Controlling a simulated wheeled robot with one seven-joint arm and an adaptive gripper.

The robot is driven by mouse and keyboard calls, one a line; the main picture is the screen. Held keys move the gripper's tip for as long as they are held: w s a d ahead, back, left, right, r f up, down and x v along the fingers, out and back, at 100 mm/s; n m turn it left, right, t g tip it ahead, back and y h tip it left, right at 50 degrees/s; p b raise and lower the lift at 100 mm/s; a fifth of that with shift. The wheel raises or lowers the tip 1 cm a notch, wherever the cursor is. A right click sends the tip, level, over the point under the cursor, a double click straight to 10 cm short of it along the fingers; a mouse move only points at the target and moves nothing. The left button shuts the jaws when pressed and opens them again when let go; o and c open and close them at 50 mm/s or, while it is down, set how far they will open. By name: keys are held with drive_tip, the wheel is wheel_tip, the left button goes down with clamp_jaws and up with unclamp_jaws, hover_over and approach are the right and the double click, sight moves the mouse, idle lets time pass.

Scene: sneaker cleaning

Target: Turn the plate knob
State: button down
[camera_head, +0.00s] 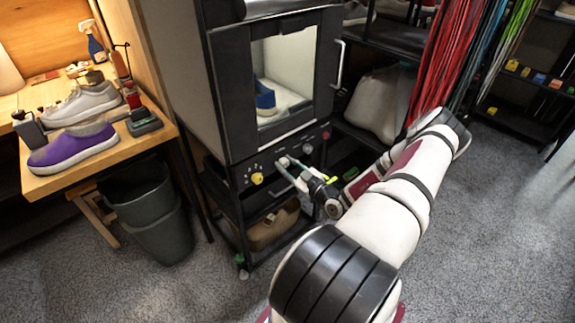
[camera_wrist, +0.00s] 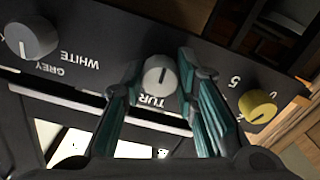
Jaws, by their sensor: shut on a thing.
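The control panel (camera_head: 265,168) is on the front of the dark cabinet, below its door. The plate knob (camera_wrist: 160,74) is the grey middle knob, with a partly hidden label starting "TUR" beneath it in the wrist view. My gripper (camera_head: 287,170) reaches the panel in the head view. In the wrist view my gripper's (camera_wrist: 158,85) two teal fingers are on either side of the plate knob, shut on it. Its pointer mark is near vertical in that view. The rest of the label is hidden by a finger.
A yellow knob (camera_wrist: 258,106) and a grey knob (camera_wrist: 32,38) marked grey and white flank the plate knob. A blue-and-white shoe (camera_head: 265,98) is inside the cabinet. A table (camera_head: 60,180) with shoes and a bin (camera_head: 160,225) stand left. The carpet (camera_head: 200,295) in front is clear.

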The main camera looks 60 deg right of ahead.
drive_tip(key=shift+s+f+m, duration=0.1)
drive_tip(key=shift+f+m, duration=0.05)
drive_tip(key=shift+m, duration=0.35)
drive_tip(key=c, duration=1.3)
unclamp_jaws()
drive_tip(key=v, duration=1.2)
